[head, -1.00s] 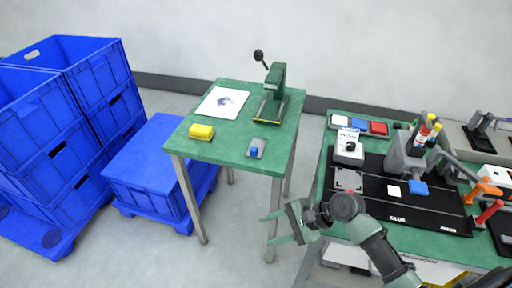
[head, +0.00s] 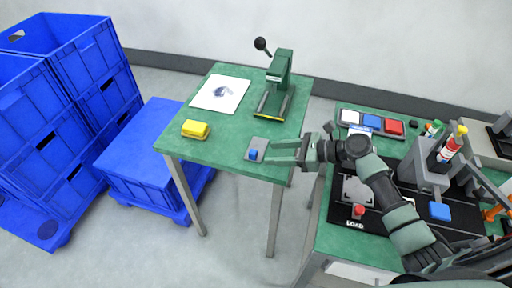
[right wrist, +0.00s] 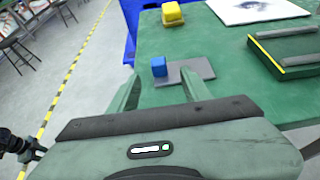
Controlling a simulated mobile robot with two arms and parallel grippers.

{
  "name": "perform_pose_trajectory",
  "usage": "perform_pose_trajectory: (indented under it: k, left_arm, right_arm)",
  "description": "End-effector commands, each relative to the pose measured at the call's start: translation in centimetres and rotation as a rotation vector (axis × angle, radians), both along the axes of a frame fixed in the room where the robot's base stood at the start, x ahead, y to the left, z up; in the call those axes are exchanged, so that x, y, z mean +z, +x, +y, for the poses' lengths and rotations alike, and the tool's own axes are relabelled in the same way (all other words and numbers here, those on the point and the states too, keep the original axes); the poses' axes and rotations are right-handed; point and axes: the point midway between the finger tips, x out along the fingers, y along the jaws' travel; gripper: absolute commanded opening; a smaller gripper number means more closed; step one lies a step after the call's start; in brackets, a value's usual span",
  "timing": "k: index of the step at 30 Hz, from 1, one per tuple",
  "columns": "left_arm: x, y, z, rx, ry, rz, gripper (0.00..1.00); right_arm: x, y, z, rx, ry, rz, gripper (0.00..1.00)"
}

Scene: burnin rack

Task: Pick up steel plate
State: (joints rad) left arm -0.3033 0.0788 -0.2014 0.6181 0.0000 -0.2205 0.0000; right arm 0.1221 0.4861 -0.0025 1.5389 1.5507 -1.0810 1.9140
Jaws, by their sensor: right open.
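A flat grey steel plate (head: 263,142) lies near the front right corner of the small green table, with a blue block (head: 253,155) on its left part. In the right wrist view the plate (right wrist: 197,66) and the blue block (right wrist: 159,66) show just beyond the fingers. My right gripper (head: 273,154) is open and empty, coming in from the right, with its fingertips at the plate's right edge. Whether the fingers touch the plate cannot be told. My left gripper is not in view.
A yellow block (head: 195,129), a white sheet (head: 220,93) and a green lever press (head: 278,75) stand on the small table (head: 225,140). Blue crates (head: 150,150) stand to its left. The right workbench holds coloured trays (head: 370,123) and a black mat (head: 345,218).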

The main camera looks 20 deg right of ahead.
Motion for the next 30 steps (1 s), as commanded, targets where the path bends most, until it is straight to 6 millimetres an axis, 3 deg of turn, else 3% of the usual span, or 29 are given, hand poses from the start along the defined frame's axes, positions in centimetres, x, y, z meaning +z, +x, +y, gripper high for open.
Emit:
perform_pose_trajectory:
  k: [4,11,20,26,30]
  left_arm:
    - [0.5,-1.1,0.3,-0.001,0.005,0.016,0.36]
    - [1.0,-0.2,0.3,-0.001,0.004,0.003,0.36]
    - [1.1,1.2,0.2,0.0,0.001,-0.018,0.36]
    - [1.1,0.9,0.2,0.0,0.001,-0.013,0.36]
    - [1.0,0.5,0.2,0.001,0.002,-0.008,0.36]
  right_arm:
    - [-0.3,1.0,1.6,0.001,0.001,-0.002,0.48]
    - [-1.4,2.7,4.2,0.001,0.0,-0.002,0.48]
    - [-1.7,2.9,4.6,0.002,-0.004,-0.002,0.48]
    - [-1.7,2.9,4.6,0.001,-0.003,-0.001,0.0]
    - [-1.7,2.9,4.6,0.002,-0.003,-0.003,0.0]
